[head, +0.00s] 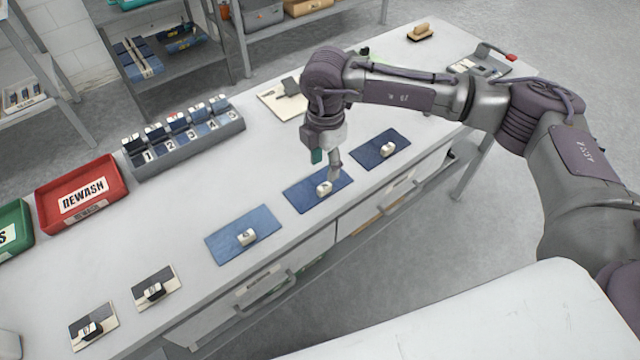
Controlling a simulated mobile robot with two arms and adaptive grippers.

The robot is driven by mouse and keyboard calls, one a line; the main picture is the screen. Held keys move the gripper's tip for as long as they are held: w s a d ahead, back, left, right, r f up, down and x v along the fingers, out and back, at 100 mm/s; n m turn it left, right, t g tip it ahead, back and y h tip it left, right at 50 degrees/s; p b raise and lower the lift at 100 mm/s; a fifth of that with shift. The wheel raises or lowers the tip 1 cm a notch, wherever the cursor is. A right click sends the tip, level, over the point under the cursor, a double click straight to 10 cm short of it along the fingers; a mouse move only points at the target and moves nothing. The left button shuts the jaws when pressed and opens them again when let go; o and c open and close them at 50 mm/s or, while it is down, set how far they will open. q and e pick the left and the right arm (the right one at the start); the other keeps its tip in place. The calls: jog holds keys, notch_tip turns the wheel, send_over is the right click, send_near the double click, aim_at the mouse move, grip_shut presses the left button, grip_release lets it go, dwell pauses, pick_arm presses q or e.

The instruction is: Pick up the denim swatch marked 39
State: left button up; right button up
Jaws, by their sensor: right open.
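Three blue denim swatches lie in a row along the table's front edge, each with a small white number tag. The near swatch (226,243) is lightest, the middle swatch (303,196) is darker, and the far swatch (370,151) is also dark. The tag numbers are too small to read surely, so I cannot tell which is 39. My right gripper (325,162) is open and empty, pointing down over the middle swatch, close to its tag (323,187). I cannot tell whether a fingertip touches it. My left gripper is out of view.
A grey numbered rack (188,150) with several slots stands at the back, beside a red REWASH tray (62,207) and a green tray (14,232). Two small tagged cards, one (166,277) and another (80,338), lie at the near left. Bare tabletop lies between rack and swatches.

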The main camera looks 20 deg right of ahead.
aim_at(324, 186)
jog(key=f, duration=0.2)
jog(key=f+p, duration=0.1)
jog(key=f, duration=0.2)
jog(key=shift+s+f, duration=0.25)
jog(key=shift+f, duration=0.45)
jog(key=shift+c, duration=0.2)
grip_shut()
